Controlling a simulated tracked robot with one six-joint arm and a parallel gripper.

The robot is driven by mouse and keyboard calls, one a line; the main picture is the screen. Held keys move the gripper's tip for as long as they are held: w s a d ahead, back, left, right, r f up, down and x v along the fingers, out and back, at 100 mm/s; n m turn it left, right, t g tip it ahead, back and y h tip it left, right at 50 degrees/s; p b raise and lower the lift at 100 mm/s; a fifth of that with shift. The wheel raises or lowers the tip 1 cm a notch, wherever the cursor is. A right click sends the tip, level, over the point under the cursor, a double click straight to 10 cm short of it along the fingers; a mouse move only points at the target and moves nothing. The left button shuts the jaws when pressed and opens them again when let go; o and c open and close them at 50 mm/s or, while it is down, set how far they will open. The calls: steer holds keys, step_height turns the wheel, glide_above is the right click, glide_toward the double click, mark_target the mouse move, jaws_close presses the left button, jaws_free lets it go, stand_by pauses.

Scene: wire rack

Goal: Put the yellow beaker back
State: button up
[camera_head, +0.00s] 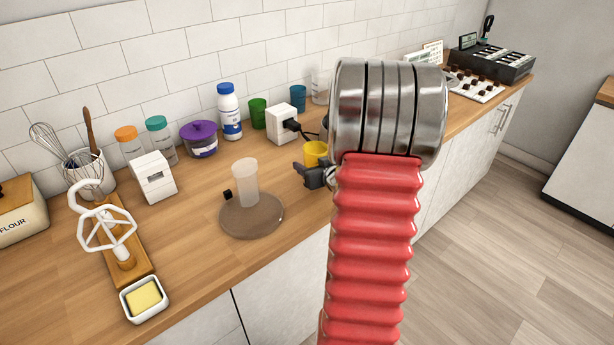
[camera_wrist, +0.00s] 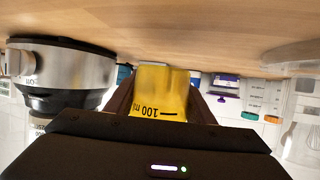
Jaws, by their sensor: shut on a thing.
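The yellow beaker (camera_head: 315,152) is in my gripper (camera_head: 314,173), over the counter near its front edge in the head view. In the wrist view my gripper (camera_wrist: 162,108) is shut on the yellow beaker (camera_wrist: 160,92), whose side shows a "100 ml" mark. A green beaker (camera_head: 258,113) and a blue beaker (camera_head: 298,97) stand by the tiled wall. My arm hides part of the counter to the right of the yellow beaker. Whether the beaker touches the counter I cannot tell.
A clear cylinder on a round base (camera_head: 251,215) is left of my gripper. A steel-and-black appliance (camera_wrist: 65,75) is close on the left in the wrist view.

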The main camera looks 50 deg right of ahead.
steer(key=shift+f, duration=1.8)
steer(key=shift+f, duration=0.3)
steer(key=o, duration=1.2)
steer(key=shift+f, duration=0.1)
steer(key=o, duration=0.5)
steer(key=shift+s+f, duration=0.15)
steer(key=shift+r, duration=0.3)
steer(key=shift+s+r, duration=0.15)
steer(key=shift+s, duration=0.15)
steer(key=v, duration=1.1)
steer(key=shift+a+r, duration=0.15)
steer(key=shift+r, duration=0.05)
